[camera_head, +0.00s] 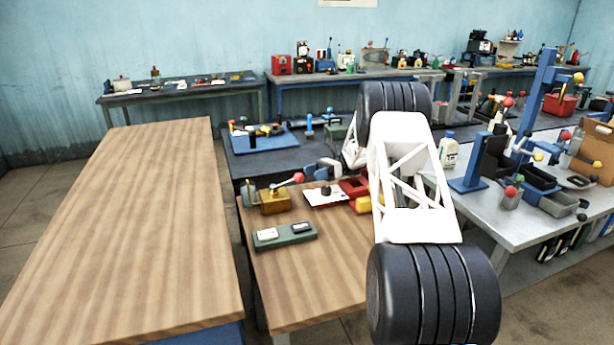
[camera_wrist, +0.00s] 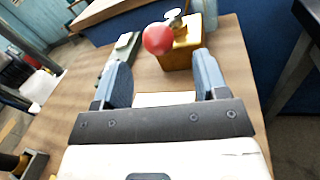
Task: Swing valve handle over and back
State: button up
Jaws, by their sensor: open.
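The valve is a brass-coloured block (camera_head: 274,202) on the wooden bench, with a lever ending in a red ball (camera_head: 298,178). In the head view the lever leans up to the right, toward my gripper (camera_head: 318,171). The wrist view shows the red ball (camera_wrist: 157,38) in front of the brass block (camera_wrist: 180,56), just beyond the fingertips. My gripper (camera_wrist: 162,60) is open, its two blue-grey fingers wide apart with nothing held between them. The ball looks apart from both fingers. The lever's shaft is mostly hidden behind the ball in the wrist view.
A green block with two small panels (camera_head: 285,236) lies in front of the valve. A white plate (camera_head: 322,197) and a red box (camera_head: 354,187) are to its right, under my arm. The bench front is clear. A bare wooden table (camera_head: 130,230) stands left.

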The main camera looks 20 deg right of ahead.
aim_at(299, 178)
jog(key=shift+w+d, duration=0.15)
jog(key=shift+d, duration=0.4)
jog(key=shift+r, duration=0.1)
jog(key=shift+s+a+r+m+t+h, duration=0.15)
jog(key=shift+s+r+t+h, duration=0.45)
jog(key=shift+t, duration=0.65)
jog(key=shift+s+a+r+m+t+h, duration=0.1)
jog(key=shift+s+r+m+t+h, duration=0.15)
jog(key=shift+s+t+h, duration=0.85)
jog(key=shift+s+a+r+m+t+h, duration=0.1)
jog(key=shift+s+r+t+h, duration=0.3)
jog(key=shift+t, duration=1.05)
jog(key=shift+w+r, duration=0.1)
jog(key=shift+w, duration=0.05)
jog(key=shift+a, duration=0.15)
jog(key=shift+x, duration=3.8)
